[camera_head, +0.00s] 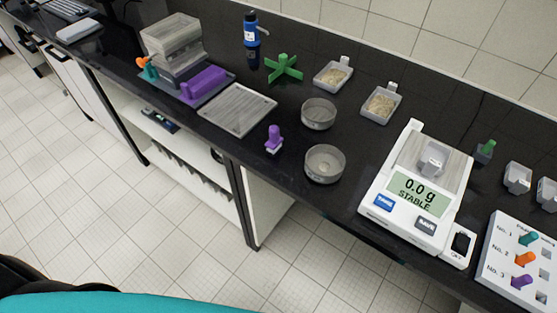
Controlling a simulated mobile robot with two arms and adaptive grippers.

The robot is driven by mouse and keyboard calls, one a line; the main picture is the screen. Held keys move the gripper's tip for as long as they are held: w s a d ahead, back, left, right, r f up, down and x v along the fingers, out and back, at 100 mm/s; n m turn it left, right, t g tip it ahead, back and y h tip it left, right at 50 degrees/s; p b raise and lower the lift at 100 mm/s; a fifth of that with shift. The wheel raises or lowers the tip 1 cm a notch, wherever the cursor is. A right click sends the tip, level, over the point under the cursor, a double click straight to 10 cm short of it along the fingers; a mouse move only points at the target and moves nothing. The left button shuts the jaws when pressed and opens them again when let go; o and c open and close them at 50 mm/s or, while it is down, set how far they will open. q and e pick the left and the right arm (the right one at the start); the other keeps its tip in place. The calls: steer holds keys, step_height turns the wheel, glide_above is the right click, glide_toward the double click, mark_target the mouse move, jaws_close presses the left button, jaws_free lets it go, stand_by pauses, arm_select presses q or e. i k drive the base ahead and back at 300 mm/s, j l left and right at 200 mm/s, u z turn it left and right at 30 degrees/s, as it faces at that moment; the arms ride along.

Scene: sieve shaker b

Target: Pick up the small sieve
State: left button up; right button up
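Two round, grey, open-topped sieve-like pans stand on the black bench. One is farther back (318,122); the other is nearer the front edge (325,178). They look alike, and I cannot tell for certain which is the small sieve. The farther one appears slightly smaller, and they stand apart from each other. Neither of my grippers is in view.
A purple-handled tool (274,137) stands left of the pans, near a flat grey tray (238,109). A green cross (284,68) and two grain trays (333,76) (381,104) are behind. A white balance (412,203) reading 0.0 g stands right.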

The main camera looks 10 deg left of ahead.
mark_target(324, 164)
steer(key=k+l+u, duration=0.15)
steer(key=l+u, duration=0.15)
steer(key=u, duration=0.2)
steer(key=k+l+u, duration=0.2)
steer(key=u, duration=0.3)
steer(key=k+l+u, duration=0.2)
steer(key=u, duration=0.3)
steer(key=k+l, duration=0.15)
steer(key=i, duration=0.4)
